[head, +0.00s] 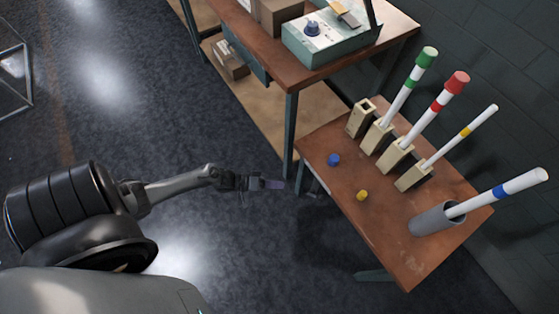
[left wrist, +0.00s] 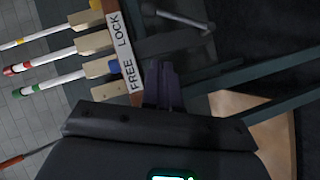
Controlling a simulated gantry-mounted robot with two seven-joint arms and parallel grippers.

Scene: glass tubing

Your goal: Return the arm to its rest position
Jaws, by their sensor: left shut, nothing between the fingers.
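My left arm reaches in from the left in the head view. Its gripper (head: 274,184) is shut and empty, over the dark floor just left of the brown table (head: 345,203). In the left wrist view the shut fingers (left wrist: 162,85) point toward the table's front edge, which bears a "FREE LOCK" label (left wrist: 118,45). My right gripper is in neither view.
Wooden holders on the table carry tubes with a green cap (head: 427,57), a red cap (head: 457,83) and a yellow band (head: 465,131). A blue-banded tube (head: 500,193) leans in a grey cup (head: 432,220). Blue (head: 334,160) and yellow caps (head: 362,195) lie loose. Open floor lies left.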

